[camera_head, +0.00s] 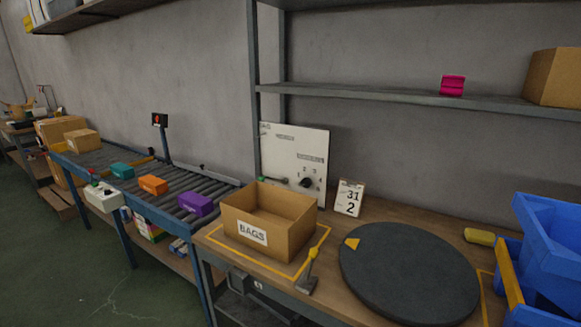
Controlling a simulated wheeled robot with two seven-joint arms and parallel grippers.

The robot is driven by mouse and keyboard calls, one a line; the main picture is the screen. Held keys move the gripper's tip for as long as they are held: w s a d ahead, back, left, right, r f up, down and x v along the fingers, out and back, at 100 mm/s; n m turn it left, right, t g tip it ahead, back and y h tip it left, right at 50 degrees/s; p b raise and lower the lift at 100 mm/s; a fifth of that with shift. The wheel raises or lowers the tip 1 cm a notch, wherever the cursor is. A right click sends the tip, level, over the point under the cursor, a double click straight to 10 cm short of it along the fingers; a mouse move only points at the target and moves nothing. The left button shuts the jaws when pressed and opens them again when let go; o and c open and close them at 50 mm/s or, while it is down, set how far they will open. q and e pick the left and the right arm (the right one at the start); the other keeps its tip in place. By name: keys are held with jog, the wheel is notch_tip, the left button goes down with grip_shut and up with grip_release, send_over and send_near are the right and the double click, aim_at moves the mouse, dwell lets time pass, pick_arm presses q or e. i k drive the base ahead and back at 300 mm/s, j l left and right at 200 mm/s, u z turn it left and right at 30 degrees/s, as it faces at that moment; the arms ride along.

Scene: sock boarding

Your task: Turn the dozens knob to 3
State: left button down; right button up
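The dozens knob appears to be the dark round knob (306,182) low on the white panel (290,150) that stands at the back of the workbench. Small numerals, among them 1, 2, 3 and 4, are printed around it. Its pointer is too small for me to tell which numeral it faces. The lower left of the panel is partly hidden behind the open cardboard box. Neither of my grippers shows in the head view.
A cardboard box marked BAGS (252,233) stands in front of the panel. A flip card reading 31 and 2 (349,198), a dark round turntable (408,270), a yellow-handled tool (310,272) and blue bins (545,260) share the bench. A roller conveyor (150,180) runs left.

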aim_at(306, 183)
jog(key=j+z, duration=0.1)
jog(key=z, duration=0.25)
jog(key=i+j+z, duration=0.1)
jog(key=z, duration=0.25)
jog(key=j+z, duration=0.1)
jog(key=z, duration=0.25)
jog(key=j+z, duration=0.25)
jog(key=j, duration=0.3)
jog(key=j+z, duration=0.25)
jog(key=j, duration=0.3)
jog(key=k+j+z, duration=0.1)
jog(key=j+z, duration=0.15)
jog(key=j, duration=0.3)
jog(key=k+j+z, duration=0.1)
jog(key=j+z, duration=0.2)
jog(key=j, duration=0.2)
